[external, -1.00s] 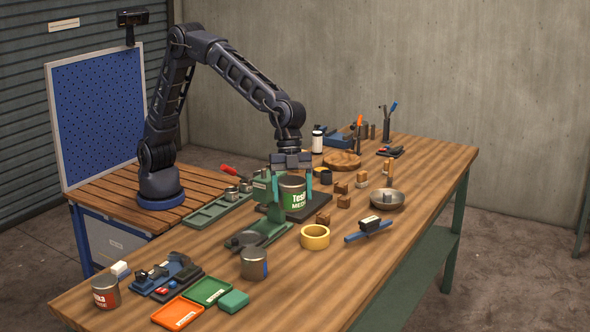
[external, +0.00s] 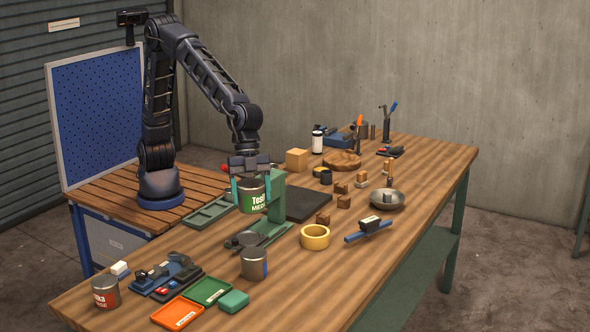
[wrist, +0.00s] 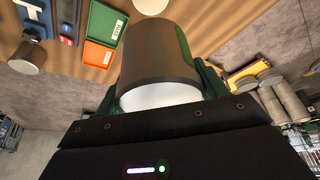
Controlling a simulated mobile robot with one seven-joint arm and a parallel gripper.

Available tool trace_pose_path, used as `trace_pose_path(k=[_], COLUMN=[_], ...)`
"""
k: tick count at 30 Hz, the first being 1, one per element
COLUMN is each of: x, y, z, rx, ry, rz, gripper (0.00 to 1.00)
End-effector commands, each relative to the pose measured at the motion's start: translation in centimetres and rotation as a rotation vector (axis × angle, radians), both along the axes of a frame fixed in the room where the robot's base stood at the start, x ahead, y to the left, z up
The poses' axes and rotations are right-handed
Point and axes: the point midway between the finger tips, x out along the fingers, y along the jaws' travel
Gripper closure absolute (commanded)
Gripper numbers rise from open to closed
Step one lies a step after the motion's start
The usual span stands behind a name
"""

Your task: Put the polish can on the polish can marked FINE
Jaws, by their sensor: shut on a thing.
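My gripper (external: 252,186) is shut on a grey can with a green label (external: 252,200) that reads MEDI..., the rest cut off. It holds the can upright above the table, just left of the green stand. In the wrist view the held can (wrist: 157,50) fills the middle. A can with a blue label (external: 253,264) stands on the table nearer the front; its label is turned aside and I cannot read it. A can with a red label (external: 105,292) stands at the front left corner; its word is only partly legible.
The green stand (external: 276,205) rises close beside the held can. A yellow tape roll (external: 315,237), an orange tray (external: 178,312), a green tray (external: 208,291) and a teal block (external: 234,301) lie around the blue-label can.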

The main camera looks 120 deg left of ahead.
Motion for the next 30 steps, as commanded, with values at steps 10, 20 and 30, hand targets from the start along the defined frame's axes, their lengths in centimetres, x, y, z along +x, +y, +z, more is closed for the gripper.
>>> trace_pose_path(k=[10,20,30], x=[0.0,0.1,0.0], y=[0.0,0.0,0.0], z=[-7.4,-10.1,-14.0], rx=[0.000,0.000,0.000], ry=[0.000,-0.001,0.000], rz=[0.000,-0.002,-0.001], gripper=[0.65,0.65,0.65])
